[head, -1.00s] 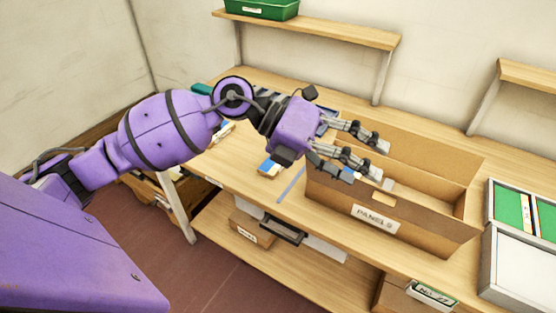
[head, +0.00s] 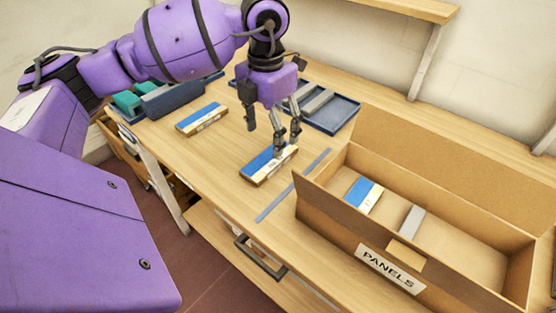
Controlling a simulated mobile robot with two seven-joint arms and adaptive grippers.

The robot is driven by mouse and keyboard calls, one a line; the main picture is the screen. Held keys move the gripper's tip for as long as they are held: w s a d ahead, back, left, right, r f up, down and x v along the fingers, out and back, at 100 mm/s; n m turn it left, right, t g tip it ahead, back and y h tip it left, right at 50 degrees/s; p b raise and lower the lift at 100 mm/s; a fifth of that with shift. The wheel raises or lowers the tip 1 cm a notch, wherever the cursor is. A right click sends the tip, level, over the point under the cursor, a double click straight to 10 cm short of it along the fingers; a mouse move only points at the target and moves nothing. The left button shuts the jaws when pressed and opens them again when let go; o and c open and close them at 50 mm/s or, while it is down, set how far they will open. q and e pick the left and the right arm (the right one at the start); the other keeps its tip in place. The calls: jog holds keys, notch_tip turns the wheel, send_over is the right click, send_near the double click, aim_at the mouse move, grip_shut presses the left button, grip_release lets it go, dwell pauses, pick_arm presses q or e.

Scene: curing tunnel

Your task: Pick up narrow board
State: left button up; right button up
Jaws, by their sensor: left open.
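A narrow board (head: 257,166) with a blue and white top and brown sides lies flat on the wooden bench, left of the cardboard box. A similar blue and white board (head: 201,119) lies farther left. My left gripper (head: 286,147) points down over the right end of the nearer board. Its fingers are open; they hide part of that end, and I cannot tell whether they touch it. My right gripper is out of view.
An open cardboard box (head: 375,262) labelled PANELS holds a blue and white board (head: 363,194) and a grey piece (head: 412,222). A dark blue tray (head: 336,122) with grey pieces lies behind the gripper.

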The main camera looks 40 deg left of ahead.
aim_at(270, 158)
pick_arm(q)
notch_tip(270, 158, down, 7)
jog(key=shift+f+p, duration=0.1)
jog(key=shift+p, duration=0.25)
jog(key=shift+d, duration=0.1)
jog(key=shift+c, duration=0.5)
jog(key=c, duration=1.1)
